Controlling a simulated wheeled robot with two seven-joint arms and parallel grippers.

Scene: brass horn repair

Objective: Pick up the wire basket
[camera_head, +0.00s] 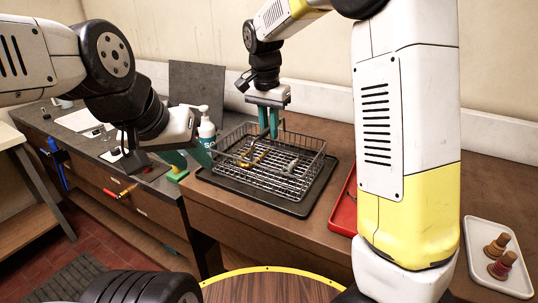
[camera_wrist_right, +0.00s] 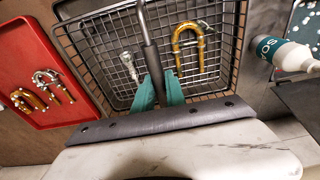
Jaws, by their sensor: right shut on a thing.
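The wire basket (camera_head: 318,150) is a grey wire-mesh box at or just above a dark flat tray on the brown bench. It holds a brass bent tube (camera_wrist_right: 178,50) and a small silver part (camera_wrist_right: 128,62). My right gripper (camera_head: 269,134) comes down from above at the basket. In the right wrist view its green fingers (camera_wrist_right: 160,92) are shut on the basket's grey handle bar (camera_wrist_right: 148,45). My left gripper (camera_head: 187,160) is left of the basket, near the bottle, its green fingers apart and empty.
The dark tray (camera_head: 296,208) lies under the basket. A white bottle (camera_head: 206,131) stands at left behind my left gripper. A red tray (camera_head: 343,212) with brass pieces lies to the right. A white tray (camera_head: 482,272) with small wooden-looking pieces is at far right.

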